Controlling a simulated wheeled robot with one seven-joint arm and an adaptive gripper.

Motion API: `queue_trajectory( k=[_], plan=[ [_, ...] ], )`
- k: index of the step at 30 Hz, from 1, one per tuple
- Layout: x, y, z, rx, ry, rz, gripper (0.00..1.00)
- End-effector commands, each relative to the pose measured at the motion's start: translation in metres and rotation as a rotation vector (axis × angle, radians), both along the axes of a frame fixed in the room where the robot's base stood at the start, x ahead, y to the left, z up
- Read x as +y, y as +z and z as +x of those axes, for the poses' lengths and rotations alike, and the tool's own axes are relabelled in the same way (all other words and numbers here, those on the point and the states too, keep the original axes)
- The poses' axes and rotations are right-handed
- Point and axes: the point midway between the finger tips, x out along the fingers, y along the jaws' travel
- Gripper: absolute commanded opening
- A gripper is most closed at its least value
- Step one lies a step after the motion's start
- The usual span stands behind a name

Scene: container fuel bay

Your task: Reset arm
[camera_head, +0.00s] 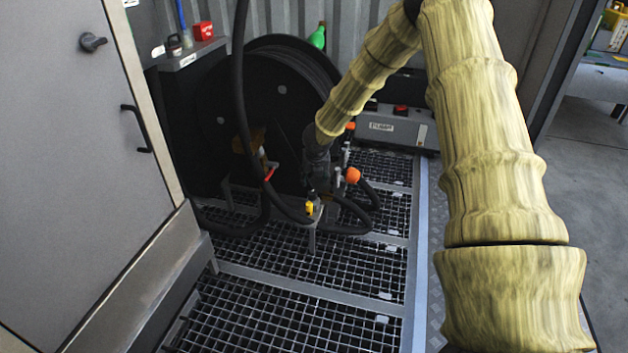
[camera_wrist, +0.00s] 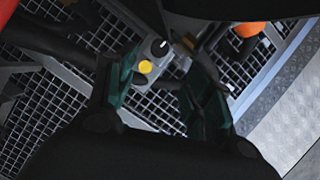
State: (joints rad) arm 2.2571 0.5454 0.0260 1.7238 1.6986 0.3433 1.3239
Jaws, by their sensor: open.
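My gripper (camera_wrist: 150,100) is open in the wrist view, its two dark green fingers spread apart with nothing held between them. Beyond the fingertips is a small grey control box with a yellow button (camera_wrist: 145,66) and a black knob (camera_wrist: 160,47). In the head view my arm, in a yellowish sleeve, reaches from the lower right up and then down to the middle. The gripper's end there is dark and hard to make out against the hose reel (camera_head: 280,110). The yellow button (camera_head: 309,208) shows just below it. I cannot tell whether the fingers touch the box.
Black hoses (camera_head: 345,226) loop around the box, and an orange knob (camera_head: 353,175) is close on its right. A grey cabinet door (camera_head: 75,150) stands at left. The grating floor (camera_head: 290,315) is open in front. A pump box (camera_head: 395,128) is behind.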

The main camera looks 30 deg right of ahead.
Motion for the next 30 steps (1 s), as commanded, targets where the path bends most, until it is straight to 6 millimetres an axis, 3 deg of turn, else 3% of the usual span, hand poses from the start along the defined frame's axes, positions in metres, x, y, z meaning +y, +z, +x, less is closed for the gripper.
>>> queue_trajectory(
  k=[20, 25, 30],
  plan=[
    [0.002, 0.001, -0.002, 0.005, 0.011, -0.006, 0.52],
    [0.019, -0.024, -0.028, 0.093, 0.201, -0.1, 0.52],
    [0.052, -0.07, -0.085, 0.27, 0.634, -0.283, 0.52]
  ],
)
